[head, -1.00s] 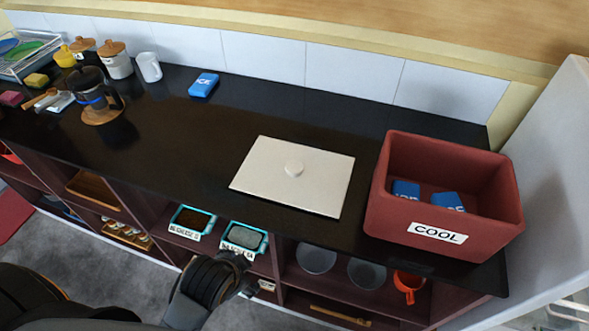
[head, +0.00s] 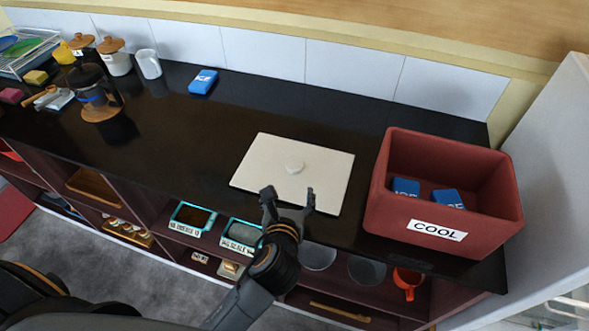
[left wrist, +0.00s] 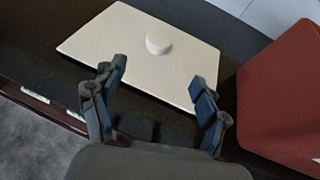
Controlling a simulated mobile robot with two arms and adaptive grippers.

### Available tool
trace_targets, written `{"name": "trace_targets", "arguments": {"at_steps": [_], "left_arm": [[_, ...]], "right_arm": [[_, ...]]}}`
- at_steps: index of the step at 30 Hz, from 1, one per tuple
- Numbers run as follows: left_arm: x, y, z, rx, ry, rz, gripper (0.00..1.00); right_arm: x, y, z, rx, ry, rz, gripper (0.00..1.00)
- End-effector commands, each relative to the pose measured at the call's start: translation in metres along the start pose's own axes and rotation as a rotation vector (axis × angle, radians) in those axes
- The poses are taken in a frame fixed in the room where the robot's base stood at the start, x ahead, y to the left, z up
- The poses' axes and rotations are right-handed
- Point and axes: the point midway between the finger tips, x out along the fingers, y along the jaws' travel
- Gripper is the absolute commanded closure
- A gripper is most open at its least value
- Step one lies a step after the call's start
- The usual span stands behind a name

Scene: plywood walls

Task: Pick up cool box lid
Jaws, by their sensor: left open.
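The cool box lid (head: 270,162) is a flat cream rectangle with a round knob (head: 294,166) on top. It lies on the black counter to the left of the cool box (head: 395,222), a red open box with a COOL label. My left gripper (head: 289,196) is open and empty at the front edge of the lid, its fingers pointing toward the knob. In the left wrist view the lid (left wrist: 110,45) and its knob (left wrist: 158,42) lie beyond the two spread fingers (left wrist: 158,85). My right gripper is not in view.
Two blue ice packs (head: 447,198) sit inside the cool box. Another ice pack (head: 203,82) lies at the back of the counter (head: 165,135). A French press (head: 95,95) and jars stand at the left. Shelves with containers and bowls are below the counter.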

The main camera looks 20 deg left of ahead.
Motion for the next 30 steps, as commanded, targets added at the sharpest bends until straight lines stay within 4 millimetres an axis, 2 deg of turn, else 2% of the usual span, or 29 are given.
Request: {"name": "trace_targets", "arguments": {"at_steps": [4,12,22,30], "left_arm": [[0.019,-0.001,0.002,0.018,-0.006,0.000,0.26],[0.070,-0.001,0.002,0.014,-0.004,0.000,0.26],[0.094,0.000,-0.001,0.011,-0.002,-0.001,0.26],[0.129,0.002,-0.005,0.011,-0.002,0.000,0.26]], "right_arm": [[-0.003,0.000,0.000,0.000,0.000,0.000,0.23],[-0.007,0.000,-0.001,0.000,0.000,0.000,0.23],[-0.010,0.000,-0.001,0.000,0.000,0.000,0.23],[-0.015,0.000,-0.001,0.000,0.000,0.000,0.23]]}}
